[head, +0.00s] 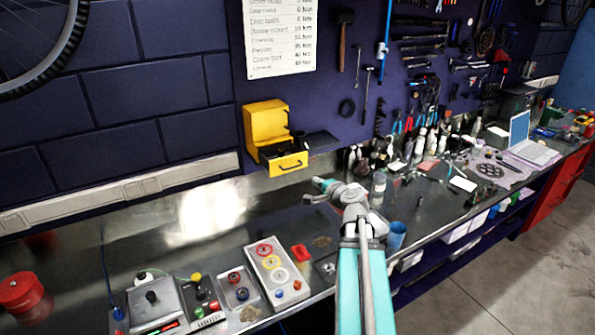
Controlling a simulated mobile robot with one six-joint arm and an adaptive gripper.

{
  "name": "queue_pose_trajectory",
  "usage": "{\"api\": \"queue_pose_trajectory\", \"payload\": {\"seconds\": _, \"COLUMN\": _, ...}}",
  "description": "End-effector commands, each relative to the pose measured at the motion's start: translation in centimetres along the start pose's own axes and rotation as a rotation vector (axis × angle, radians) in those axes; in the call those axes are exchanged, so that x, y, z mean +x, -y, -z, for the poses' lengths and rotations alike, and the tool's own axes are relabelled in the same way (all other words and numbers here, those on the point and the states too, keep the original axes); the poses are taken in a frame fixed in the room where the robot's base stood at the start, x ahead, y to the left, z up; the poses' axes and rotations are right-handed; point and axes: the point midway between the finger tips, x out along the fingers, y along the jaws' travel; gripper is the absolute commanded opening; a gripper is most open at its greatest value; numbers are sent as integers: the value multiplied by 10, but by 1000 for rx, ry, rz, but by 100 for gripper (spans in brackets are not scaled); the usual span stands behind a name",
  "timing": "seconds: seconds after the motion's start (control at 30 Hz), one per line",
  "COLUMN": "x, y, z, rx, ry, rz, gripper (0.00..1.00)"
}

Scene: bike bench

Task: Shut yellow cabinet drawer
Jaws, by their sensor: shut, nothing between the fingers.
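The yellow cabinet (266,120) is fixed to the dark wall above the back of the metal bench. The gripper is shut and empty. My arm reaches up from the bottom of the picture over the bench.
Bottles (431,142) and tools crowd the bench to the right, with a blue cup (396,235) near my arm. Button boxes (277,272) and a red container (22,293) stand at the front left. The bench below the cabinet is fairly clear.

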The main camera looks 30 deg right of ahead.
Motion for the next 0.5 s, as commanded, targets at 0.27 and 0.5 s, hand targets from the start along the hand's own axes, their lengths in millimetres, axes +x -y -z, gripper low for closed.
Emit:
{"api": "queue_pose_trajectory", "payload": {"seconds": 0.27, "x": 9, "y": 0, "z": 0, "rx": -1, "ry": 1, "rz": -1, "gripper": 0}}
{"api": "queue_pose_trajectory", "payload": {"seconds": 0.5, "x": 31, "y": -1, "z": 0, "rx": -2, "ry": 3, "rz": -1, "gripper": 0}}
